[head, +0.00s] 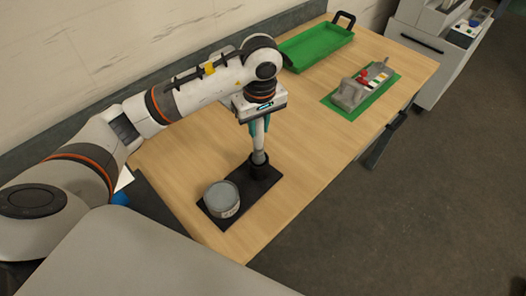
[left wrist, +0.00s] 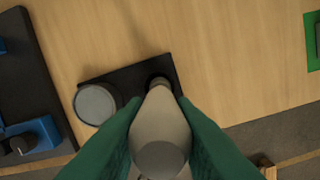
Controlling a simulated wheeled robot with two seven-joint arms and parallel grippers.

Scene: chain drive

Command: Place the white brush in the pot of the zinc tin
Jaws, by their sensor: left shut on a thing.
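My left gripper (head: 260,132) is shut on the white brush (head: 258,142) and holds it upright, pointing down. The brush's lower end is at the mouth of a small black pot (head: 260,170); I cannot tell how far inside it is. The round grey zinc tin (head: 222,199) stands beside the pot on a black mat (head: 240,186). In the left wrist view, the brush (left wrist: 160,135) sits between the green fingers and partly covers the pot (left wrist: 158,81). The tin (left wrist: 97,103) shows to its left. My right gripper is not in view.
A green tray (head: 316,47) with a black handle lies at the far end of the wooden table (head: 335,165). A grey fixture with small coloured parts (head: 352,92) stands on a green mat (head: 383,99). The table between is clear.

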